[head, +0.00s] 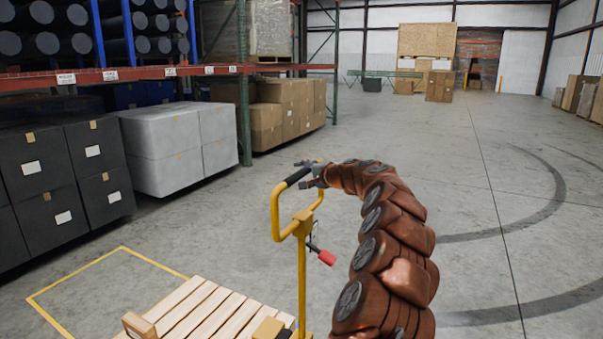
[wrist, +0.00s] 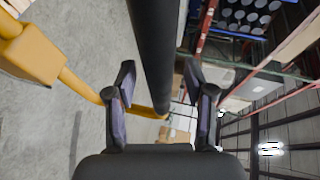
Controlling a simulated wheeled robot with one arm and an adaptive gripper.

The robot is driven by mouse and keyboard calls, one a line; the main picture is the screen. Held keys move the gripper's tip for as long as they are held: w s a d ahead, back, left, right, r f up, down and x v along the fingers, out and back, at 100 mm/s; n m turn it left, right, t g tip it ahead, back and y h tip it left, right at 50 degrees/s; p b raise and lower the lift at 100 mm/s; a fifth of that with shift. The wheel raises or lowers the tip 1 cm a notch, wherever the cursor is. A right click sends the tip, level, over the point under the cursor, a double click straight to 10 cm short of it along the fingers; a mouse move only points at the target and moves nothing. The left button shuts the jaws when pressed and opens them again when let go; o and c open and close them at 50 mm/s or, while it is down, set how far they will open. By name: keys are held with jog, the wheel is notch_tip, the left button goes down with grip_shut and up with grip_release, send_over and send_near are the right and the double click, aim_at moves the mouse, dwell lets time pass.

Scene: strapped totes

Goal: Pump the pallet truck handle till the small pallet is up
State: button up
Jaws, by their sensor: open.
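The yellow pallet truck handle (head: 302,262) stands roughly upright in the lower middle of the head view, with a loop at its top. The loop's top bar has a black grip (head: 297,177). My gripper (head: 308,170) is at this grip, at the end of my brown arm. In the wrist view, my gripper's (wrist: 160,70) fingers are open, one on each side of the black grip (wrist: 155,40), apart from it. A red-tipped lever (head: 326,257) sticks out of the handle. The small wooden pallet (head: 205,312) is at the bottom, partly cut off; its floor clearance is hidden.
A yellow floor outline (head: 80,275) lies left of the pallet. Black boxes (head: 62,185), white boxes (head: 178,145) and brown cartons (head: 290,105) stand under a rack (head: 150,72) at the left. The floor (head: 490,190) to the right is clear.

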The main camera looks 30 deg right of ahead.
jog(key=shift+w+a+f, duration=0.1)
jog(key=shift+w+f, duration=0.1)
jog(key=shift+w, duration=0.3)
grip_shut()
dwell(0.5)
